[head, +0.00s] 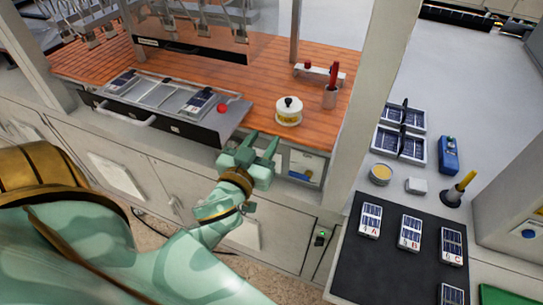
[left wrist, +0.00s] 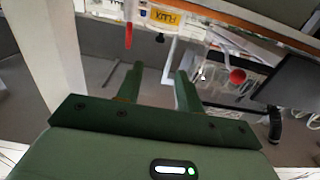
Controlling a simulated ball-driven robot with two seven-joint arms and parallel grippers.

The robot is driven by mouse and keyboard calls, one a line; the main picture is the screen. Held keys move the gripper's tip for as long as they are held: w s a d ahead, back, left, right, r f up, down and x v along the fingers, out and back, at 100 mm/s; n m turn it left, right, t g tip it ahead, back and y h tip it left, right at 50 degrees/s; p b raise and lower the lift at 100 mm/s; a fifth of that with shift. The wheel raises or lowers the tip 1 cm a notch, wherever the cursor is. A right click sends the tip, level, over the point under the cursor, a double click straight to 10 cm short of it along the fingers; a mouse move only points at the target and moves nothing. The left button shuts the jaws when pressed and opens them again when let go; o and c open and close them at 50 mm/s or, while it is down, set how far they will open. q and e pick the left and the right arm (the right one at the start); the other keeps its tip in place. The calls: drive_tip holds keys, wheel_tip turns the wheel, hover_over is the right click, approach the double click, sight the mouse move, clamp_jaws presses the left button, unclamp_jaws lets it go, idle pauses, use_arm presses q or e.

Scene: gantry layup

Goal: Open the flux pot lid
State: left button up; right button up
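The flux pot (head: 288,116) is a small white round pot with a yellow label, standing on the brown bench top near its front edge. Its lid, with a black knob (head: 289,101), sits on top and looks closed. In the left wrist view the pot's yellow label (left wrist: 165,17) shows upside down at the top edge; the lid cannot be made out there. My left gripper (head: 262,141) is open and empty, in front of the bench edge, below and left of the pot and apart from it. Its two fingers also show spread in the left wrist view (left wrist: 158,75). My right gripper is not in view.
A grey cup with a red-handled tool (head: 331,85) stands right of the pot. Left of it is a metal tray (head: 165,98) with dark panels and a red knob (head: 222,108). A pale post (head: 372,90) rises at the right. Bench top around the pot is mostly clear.

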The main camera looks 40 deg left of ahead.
use_arm(q)
wheel_tip(320, 180, down, 16)
drive_tip(key=d+m+g+h+b, duration=0.1)
drive_tip(key=d+g, duration=0.1)
drive_tip(key=g, duration=0.1)
drive_tip(key=shift+w+m+h+b, duration=0.3)
drive_tip(key=shift+h+b, duration=0.1)
drive_tip(key=shift+f, duration=0.1)
